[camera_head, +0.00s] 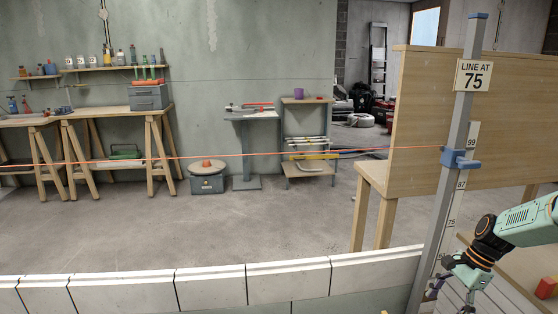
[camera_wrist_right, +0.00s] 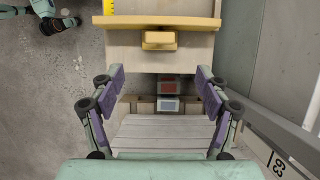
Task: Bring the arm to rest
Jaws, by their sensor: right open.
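My right arm comes in from the right in the head view, and its gripper (camera_head: 452,292) hangs low beside the grey post (camera_head: 466,110). In the right wrist view the purple finger pads stand wide apart, and the gripper (camera_wrist_right: 162,85) is open with nothing between the pads. The post carries a "LINE AT 75" sign (camera_head: 474,76) and a blue slider (camera_head: 459,159) just below its 99 mark. An orange line (camera_head: 300,153) runs from the slider to the left edge. My left gripper does not show in the head view.
A wooden bench with a tall back panel (camera_head: 420,130) stands behind the post. A low white block wall (camera_head: 220,275) crosses the front. The wrist view shows a yellow block (camera_wrist_right: 160,40) on a wooden edge and pale slats (camera_wrist_right: 162,135) below. The floor beyond the wall is open.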

